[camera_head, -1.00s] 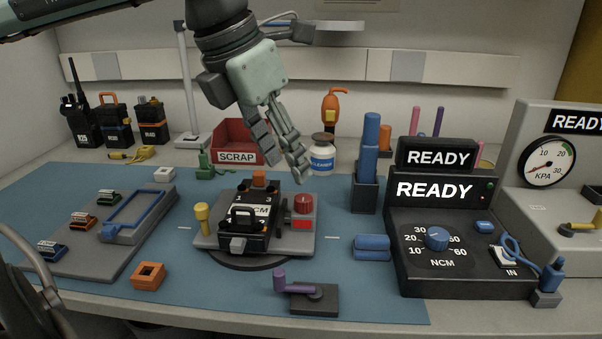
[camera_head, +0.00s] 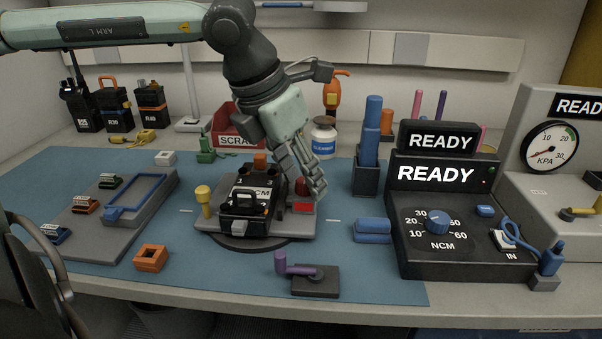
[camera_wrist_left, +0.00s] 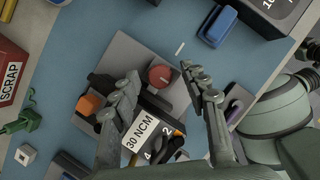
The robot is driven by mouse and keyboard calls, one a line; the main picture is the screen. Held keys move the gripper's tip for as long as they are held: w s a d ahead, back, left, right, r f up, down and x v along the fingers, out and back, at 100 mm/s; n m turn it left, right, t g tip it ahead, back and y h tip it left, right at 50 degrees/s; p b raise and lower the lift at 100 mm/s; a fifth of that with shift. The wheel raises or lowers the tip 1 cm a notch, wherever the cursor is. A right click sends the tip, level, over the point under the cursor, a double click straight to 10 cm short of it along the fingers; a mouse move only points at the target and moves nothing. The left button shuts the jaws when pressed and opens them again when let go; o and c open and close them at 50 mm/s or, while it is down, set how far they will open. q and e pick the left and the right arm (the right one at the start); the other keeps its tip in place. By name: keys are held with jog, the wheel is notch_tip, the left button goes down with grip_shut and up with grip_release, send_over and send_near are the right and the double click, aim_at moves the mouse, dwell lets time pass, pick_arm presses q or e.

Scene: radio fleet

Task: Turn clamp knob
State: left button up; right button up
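The red clamp knob (camera_wrist_left: 160,77) is a round knob on the grey fixture plate (camera_wrist_left: 178,95), clearly seen in the left wrist view. In the head view the knob (camera_head: 301,186) is partly hidden by my left fingers. A black radio body (camera_head: 246,213) labelled NCM sits in the fixture, left of the knob. My left gripper (camera_head: 305,190) reaches down over the right side of the fixture. In the left wrist view its fingers (camera_wrist_left: 165,88) are spread apart, with the knob showing between and beyond them; contact cannot be told. My right gripper is not in view.
A yellow knob (camera_head: 203,197) stands at the fixture's left. The red SCRAP bin (camera_head: 222,131) is behind. The NCM control box (camera_head: 465,255) stands right.

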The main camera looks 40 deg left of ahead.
pick_arm(q)
grip_shut()
